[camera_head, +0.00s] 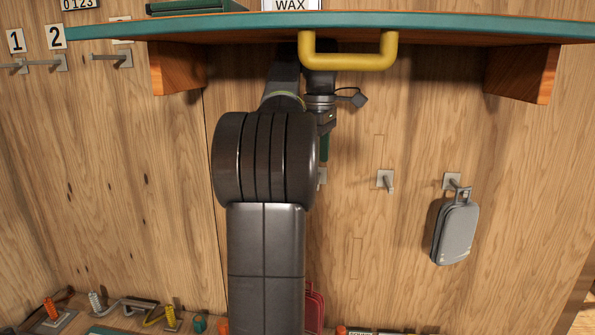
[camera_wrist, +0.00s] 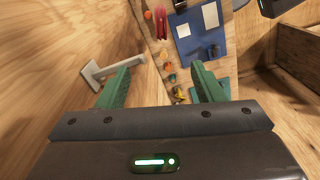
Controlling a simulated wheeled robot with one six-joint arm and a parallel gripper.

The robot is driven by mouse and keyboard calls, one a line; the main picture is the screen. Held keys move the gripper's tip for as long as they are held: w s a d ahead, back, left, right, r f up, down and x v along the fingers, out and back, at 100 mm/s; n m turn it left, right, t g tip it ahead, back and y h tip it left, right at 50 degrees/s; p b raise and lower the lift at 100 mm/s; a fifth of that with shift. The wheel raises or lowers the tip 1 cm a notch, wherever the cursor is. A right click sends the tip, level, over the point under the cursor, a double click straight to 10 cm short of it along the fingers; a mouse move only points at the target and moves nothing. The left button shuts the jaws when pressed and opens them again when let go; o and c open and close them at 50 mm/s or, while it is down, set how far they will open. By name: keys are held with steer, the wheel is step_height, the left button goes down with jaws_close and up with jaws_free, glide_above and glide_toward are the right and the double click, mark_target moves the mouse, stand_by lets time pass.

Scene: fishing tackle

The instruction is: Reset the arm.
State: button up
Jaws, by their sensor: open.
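My gripper (camera_wrist: 161,68) shows in the wrist view with its two green fingers spread apart and nothing between them. A pale metal wall hook (camera_wrist: 112,67) stands close to the left finger; I cannot tell whether they touch. In the head view my dark arm rises in front of the wooden wall and bends below a shelf (camera_head: 450,27) with a teal edge. Most of my gripper is hidden behind the arm there, with only a bit of green showing.
A yellow handle (camera_head: 348,62) hangs under the shelf edge, close to my arm. A grey case (camera_head: 456,232) hangs from a hook at right. More wall hooks (camera_head: 386,181) stick out. Small tackle (camera_head: 96,302) lies low at left. A blue mat (camera_wrist: 201,40) lies beyond the fingers.

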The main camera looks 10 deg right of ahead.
step_height(320, 180, down, 6)
steer(key=w, duration=0.1)
steer(key=shift+w+f+b, duration=0.15)
steer(key=shift+w+b, duration=0.2)
steer(key=shift+b, duration=0.05)
steer(key=shift+f, duration=0.1)
stand_by(0.4)
